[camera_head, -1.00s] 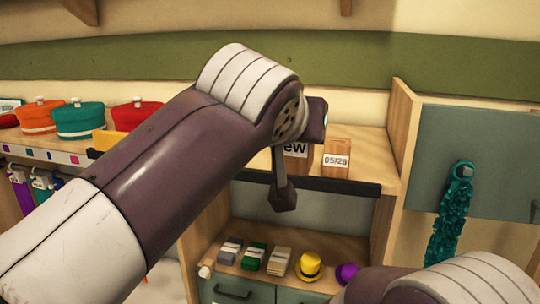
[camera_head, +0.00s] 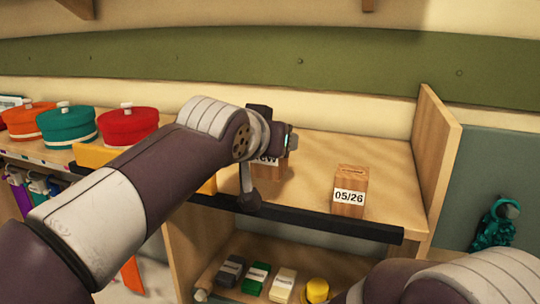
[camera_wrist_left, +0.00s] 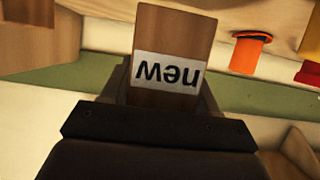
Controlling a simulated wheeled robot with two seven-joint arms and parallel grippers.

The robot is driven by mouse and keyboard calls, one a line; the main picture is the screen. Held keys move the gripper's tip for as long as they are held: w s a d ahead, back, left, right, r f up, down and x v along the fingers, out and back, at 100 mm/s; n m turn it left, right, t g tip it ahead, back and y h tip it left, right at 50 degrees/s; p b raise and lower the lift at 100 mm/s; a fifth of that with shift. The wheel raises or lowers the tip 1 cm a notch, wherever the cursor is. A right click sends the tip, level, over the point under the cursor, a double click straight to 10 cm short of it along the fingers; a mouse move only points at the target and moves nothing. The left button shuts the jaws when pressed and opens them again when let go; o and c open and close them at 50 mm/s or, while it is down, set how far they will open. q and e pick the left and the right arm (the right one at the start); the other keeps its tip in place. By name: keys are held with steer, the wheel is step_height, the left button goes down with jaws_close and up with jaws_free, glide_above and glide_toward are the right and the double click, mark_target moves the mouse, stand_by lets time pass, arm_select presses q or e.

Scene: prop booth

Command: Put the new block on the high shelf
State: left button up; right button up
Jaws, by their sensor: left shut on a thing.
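The new block (camera_head: 267,163) is a wooden block with a white "new" label. In the head view it is partly hidden behind my left gripper (camera_head: 268,140), which is shut on it over the wooden shelf top with a black front edge (camera_head: 310,218). I cannot tell whether the block touches the shelf. In the left wrist view the block (camera_wrist_left: 174,28) stands out from the dark gripper, its label upside down. A second wooden block (camera_head: 351,188), labelled 05/26, stands upright to the right on the same shelf. Only part of my right arm shows; its gripper is out of view.
A wooden side panel (camera_head: 437,150) bounds the shelf on the right. Red (camera_head: 130,126), teal (camera_head: 68,126) and orange (camera_head: 27,121) round lidded boxes stand left. A lower shelf holds small boxes and a yellow hat (camera_head: 316,291). Shelf room is clear between and behind the blocks.

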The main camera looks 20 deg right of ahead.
mark_target(272, 163)
arm_select(q)
steer(key=f, duration=0.1)
steer(key=w+f, duration=0.1)
steer(key=f, duration=0.2)
steer(key=shift+w+d+p, duration=0.25)
steer(key=shift+p, duration=0.05)
steer(key=shift+s+f, duration=0.15)
steer(key=shift+f, duration=0.15)
steer(key=shift+s+a, duration=0.2)
steer(key=shift+s, duration=0.05)
steer(key=shift+w+f, duration=0.15)
steer(key=shift+f, duration=0.1)
steer(key=o, duration=1.2)
steer(key=shift+w+d, duration=0.1)
steer(key=shift+d, duration=0.05)
steer(key=shift+c, duration=0.2)
steer(key=shift+r, duration=0.1)
